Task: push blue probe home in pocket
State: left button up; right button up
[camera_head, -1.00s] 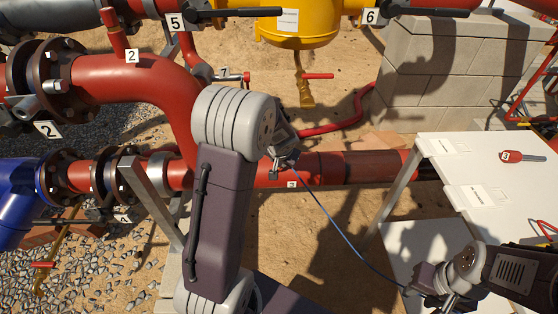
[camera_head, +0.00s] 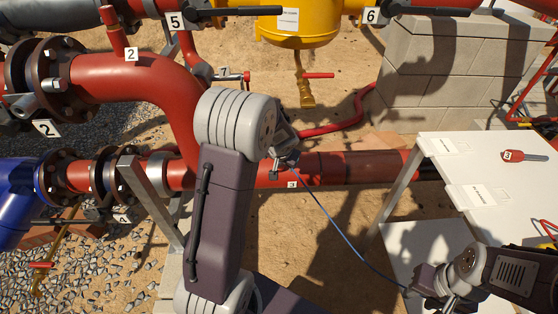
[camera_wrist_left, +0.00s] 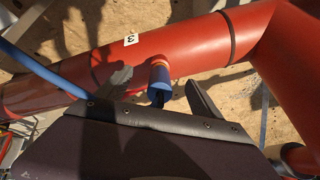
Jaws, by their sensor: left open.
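The blue probe (camera_wrist_left: 160,80) shows in the left wrist view at the short red pocket (camera_wrist_left: 154,60) on the red pipe tagged 3. Its dark rear end faces my palm. How deep it sits is unclear. My left gripper (camera_wrist_left: 160,86) is open, one finger on each side of the probe, with visible gaps. In the head view the left gripper (camera_head: 284,158) is at the red pipe, and my wrist hides the probe. A blue cable (camera_head: 343,235) runs from there toward the lower right. My right gripper (camera_head: 440,296) is low by the table; its jaws are unclear.
A white table (camera_head: 480,150) at the right carries a red tagged tool (camera_head: 525,156). A lower white shelf (camera_head: 410,240) is below it. Red pipes (camera_head: 115,78) and a yellow vessel (camera_head: 300,25) stand behind my left arm. Sandy ground (camera_head: 310,225) is open between the arms.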

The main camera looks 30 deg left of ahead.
pick_arm(q)
jog(key=p+v, duration=0.3)
jog(key=v, duration=0.4)
dwell(0.4)
jog(key=p+v, duration=0.3)
jog(key=v, duration=0.6)
jog(key=shift+p, duration=0.35)
jog(key=shift+d, duration=0.2)
